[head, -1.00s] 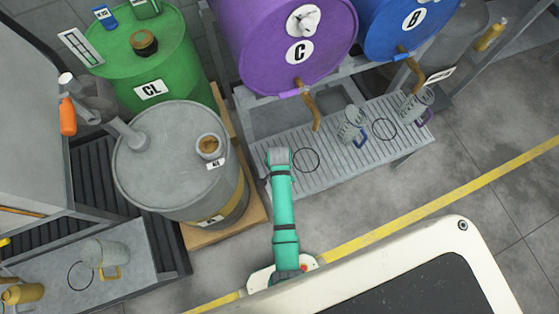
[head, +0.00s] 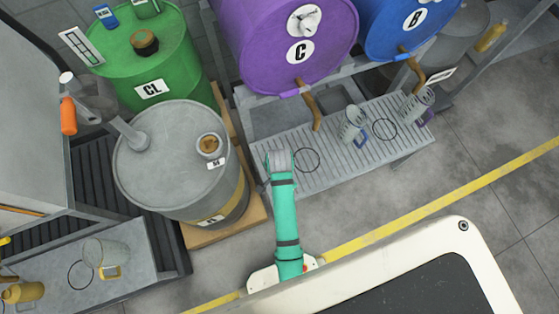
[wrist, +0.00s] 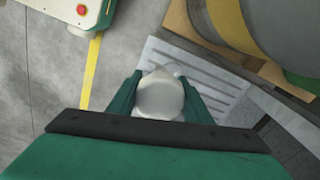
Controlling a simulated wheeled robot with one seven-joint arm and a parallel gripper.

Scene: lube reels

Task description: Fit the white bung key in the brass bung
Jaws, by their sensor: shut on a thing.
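My gripper (wrist: 161,82) shows in the wrist view, with two green fingers shut on a rounded white thing. I take this to be the white bung key (wrist: 158,100); its lower end and full shape are hidden. In the head view my arm hides the gripper and the key. A brass-coloured bung (head: 209,146) sits in a pale ring on top of the grey drum (head: 165,175), to the left of my arm's end. The key is apart from this bung. A darker brown bung (head: 144,42) sits on the green drum (head: 175,65).
The purple drum (head: 260,45) and blue drum (head: 385,20) lie on a rack, with spouts above a slatted tray (head: 300,172). Jugs (head: 353,122) stand on it. Open floor (head: 480,180) lies to the right.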

